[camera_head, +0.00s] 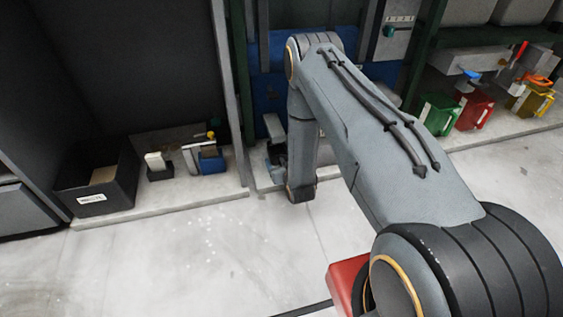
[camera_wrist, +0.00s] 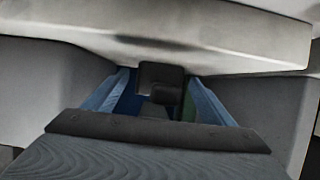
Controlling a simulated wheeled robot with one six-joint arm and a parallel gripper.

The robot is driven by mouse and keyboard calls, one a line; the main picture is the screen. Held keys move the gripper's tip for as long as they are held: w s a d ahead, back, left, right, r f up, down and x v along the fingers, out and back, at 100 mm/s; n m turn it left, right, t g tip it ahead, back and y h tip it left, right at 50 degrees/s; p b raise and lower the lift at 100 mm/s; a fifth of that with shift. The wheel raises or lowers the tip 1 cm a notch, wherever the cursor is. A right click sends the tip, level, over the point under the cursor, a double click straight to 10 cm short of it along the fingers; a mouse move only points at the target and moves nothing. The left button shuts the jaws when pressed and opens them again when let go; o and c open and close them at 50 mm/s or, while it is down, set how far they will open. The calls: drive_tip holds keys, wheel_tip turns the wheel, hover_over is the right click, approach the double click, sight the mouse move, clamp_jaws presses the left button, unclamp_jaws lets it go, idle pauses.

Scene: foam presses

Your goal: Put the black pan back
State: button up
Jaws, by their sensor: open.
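The wrist view shows a dark blocky piece (camera_wrist: 161,78) straight ahead, between two bluish bars. It may be part of the black pan, but I cannot tell. My gripper (camera_wrist: 158,98) is open, with a gap between its sides and nothing seen gripped. In the head view my arm reaches forward to the blue press bay, and its links hide most of the gripper and what lies before it. A small black holder with a white block (camera_head: 159,168) stands on the left ledge; I cannot tell whether it is a pan.
A pale slab (camera_wrist: 150,38) hangs close above the gripper. A black bin (camera_head: 97,205) and a blue container (camera_head: 211,161) sit on the left ledge.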

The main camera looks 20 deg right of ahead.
drive_tip(key=p+v, duration=0.5)
drive_tip(key=v, duration=0.7)
drive_tip(key=shift+p, duration=0.3)
drive_tip(key=shift+r, duration=0.15)
